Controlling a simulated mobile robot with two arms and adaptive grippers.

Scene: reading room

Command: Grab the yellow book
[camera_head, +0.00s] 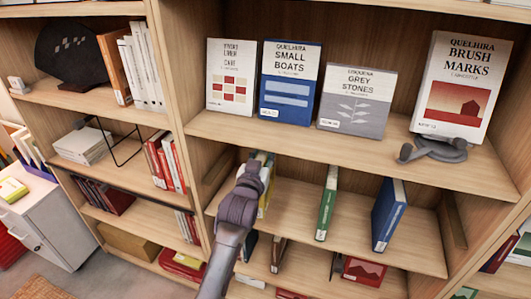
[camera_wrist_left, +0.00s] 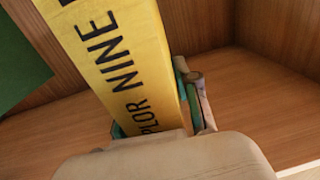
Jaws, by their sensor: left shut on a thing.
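The yellow book (camera_head: 265,205) stands upright on the shelf below the display row, largely hidden behind my left gripper (camera_head: 257,172) in the head view. In the left wrist view the yellow book (camera_wrist_left: 122,62) fills the upper middle, its spine showing black letters that include "NINE". My left gripper (camera_wrist_left: 155,112) is shut on it, with one finger seen along the right side of the spine. The other finger is mostly hidden.
A green book (camera_head: 327,203) and a blue book (camera_head: 388,214) stand to the right on the same shelf, with free room between. The display shelf (camera_head: 350,150) above holds several face-out books. A dark green surface (camera_wrist_left: 18,55) is left of the book in the wrist view.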

